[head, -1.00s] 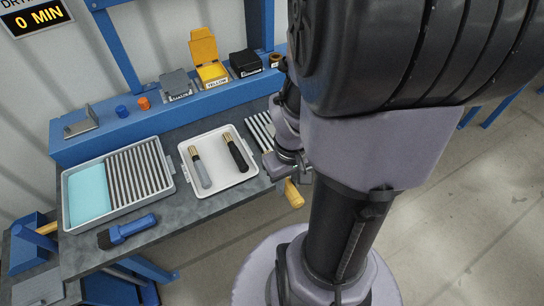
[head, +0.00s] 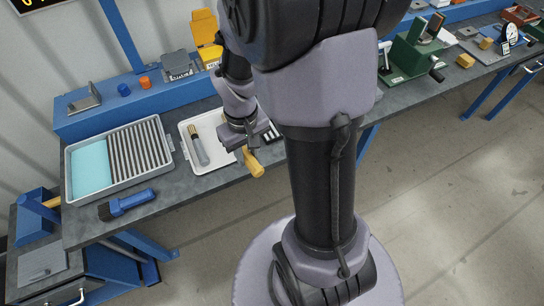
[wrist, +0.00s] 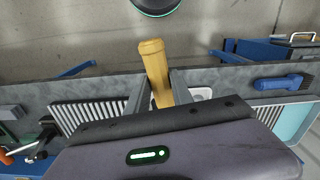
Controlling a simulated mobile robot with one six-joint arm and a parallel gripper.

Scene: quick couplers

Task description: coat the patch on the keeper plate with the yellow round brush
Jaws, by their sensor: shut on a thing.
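My gripper (head: 247,143) is shut on a tan-yellow handle (head: 253,163), held over the front of the bench by the white tray. In the wrist view the handle (wrist: 154,65) sits between the two fingers (wrist: 158,94) and points away from the palm; no bristles show, so I cannot tell the brush's shape. A yellow pot with its lid up (head: 207,38) stands on the blue shelf, partly behind my arm. I cannot tell which thing is the keeper plate; a grey metal piece with an upright plate (head: 84,101) stands at the shelf's left.
The white tray (head: 184,128) holds a grey-handled brush (head: 199,148). Left of it is a grey tray (head: 166,153) with a cyan pad and ribbed rack. A blue brush (head: 127,204) lies in front. A green fixture (head: 405,58) stands on the bench to the right.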

